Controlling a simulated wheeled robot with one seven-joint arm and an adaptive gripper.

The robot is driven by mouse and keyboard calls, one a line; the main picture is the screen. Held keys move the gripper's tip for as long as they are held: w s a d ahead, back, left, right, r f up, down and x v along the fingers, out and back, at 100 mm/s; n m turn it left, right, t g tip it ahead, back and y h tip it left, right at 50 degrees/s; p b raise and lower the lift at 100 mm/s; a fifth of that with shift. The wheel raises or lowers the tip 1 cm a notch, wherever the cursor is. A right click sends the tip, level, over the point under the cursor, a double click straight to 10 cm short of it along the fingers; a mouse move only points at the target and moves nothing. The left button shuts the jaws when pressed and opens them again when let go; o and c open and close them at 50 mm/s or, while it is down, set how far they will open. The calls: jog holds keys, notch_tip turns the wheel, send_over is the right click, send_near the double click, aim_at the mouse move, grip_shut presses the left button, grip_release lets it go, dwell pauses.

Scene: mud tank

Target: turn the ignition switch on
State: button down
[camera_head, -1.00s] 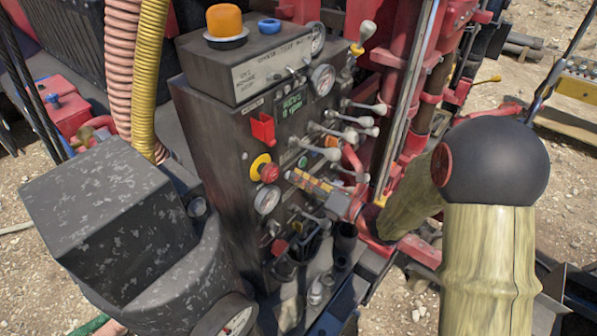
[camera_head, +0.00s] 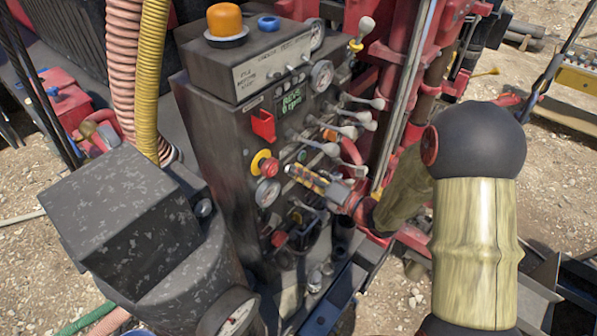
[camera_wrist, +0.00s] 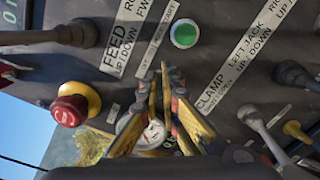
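My gripper (camera_head: 292,171) reaches the front of the dark control panel (camera_head: 215,150) from the right in the head view. In the wrist view my gripper (camera_wrist: 165,70) has its yellow and black fingers drawn close together, tips toward the panel below the green round button (camera_wrist: 185,34). I cannot tell whether anything is between the tips or whether they touch the panel. I cannot make out the ignition switch; the fingers hide part of the panel there. The red emergency stop knob (camera_wrist: 70,110) on its yellow base is left of the fingers.
A gauge (camera_wrist: 152,134) shows partly behind the fingers. Several levers (camera_head: 350,130) stick out of the panel above and right of my gripper. A red holder (camera_head: 263,125) is on the panel's front. A grey speckled box (camera_head: 110,200) stands at the front left.

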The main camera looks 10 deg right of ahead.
jog(key=c, duration=2)
grip_release()
jog(key=shift+c, duration=0.2)
jog(key=v, duration=1.2)
